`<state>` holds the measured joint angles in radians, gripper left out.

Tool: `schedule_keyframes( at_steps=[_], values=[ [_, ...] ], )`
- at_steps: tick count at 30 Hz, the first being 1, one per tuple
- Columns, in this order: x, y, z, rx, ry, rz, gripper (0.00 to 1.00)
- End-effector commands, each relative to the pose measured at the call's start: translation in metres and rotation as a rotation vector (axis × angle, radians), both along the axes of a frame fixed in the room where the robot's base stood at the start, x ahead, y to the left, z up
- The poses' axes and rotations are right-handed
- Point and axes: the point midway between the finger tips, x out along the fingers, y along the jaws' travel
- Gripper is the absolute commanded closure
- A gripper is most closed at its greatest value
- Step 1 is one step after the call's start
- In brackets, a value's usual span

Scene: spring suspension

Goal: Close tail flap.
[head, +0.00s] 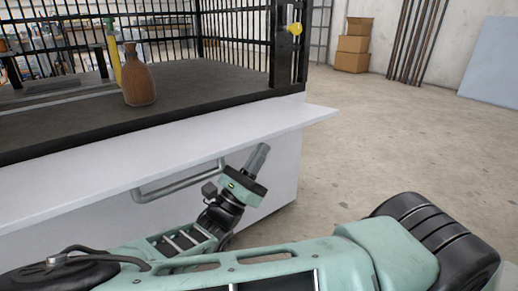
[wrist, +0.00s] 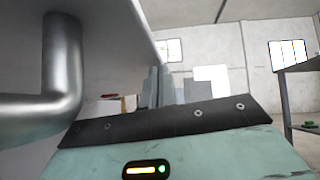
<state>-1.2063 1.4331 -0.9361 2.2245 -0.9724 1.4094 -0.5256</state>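The tail flap (head: 120,160) is a long white panel lying about level, sticking out from the black edge of the caged bed. A grey bar handle (head: 165,186) hangs under its outer edge. In the wrist view the handle (wrist: 62,60) is large and close at the left, beside the flap's pale underside (wrist: 112,40). My gripper (head: 258,157) points up and right, just right of the handle's right end and near the flap's edge. It is not around the handle. Its grey fingers (wrist: 168,88) show only partly in the wrist view, so I cannot tell their opening.
A brown bottle (head: 139,82) stands on the dark bed floor, beside a yellow object (head: 115,56). A yellow knob (head: 295,29) is on the cage's corner post. Cardboard boxes (head: 353,45) stand by the back wall. The concrete floor (head: 390,130) at the right is clear.

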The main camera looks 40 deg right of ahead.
Motion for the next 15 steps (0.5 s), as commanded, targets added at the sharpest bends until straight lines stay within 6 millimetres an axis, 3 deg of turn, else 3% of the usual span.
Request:
schedule_keyframes(
  at_steps=[1, 15],
  values=[
    [0.000, 0.000, 0.019, -0.004, 0.016, -0.002, 1.00],
    [0.005, 0.000, 0.068, 0.002, 0.190, -0.002, 1.00]
  ],
)
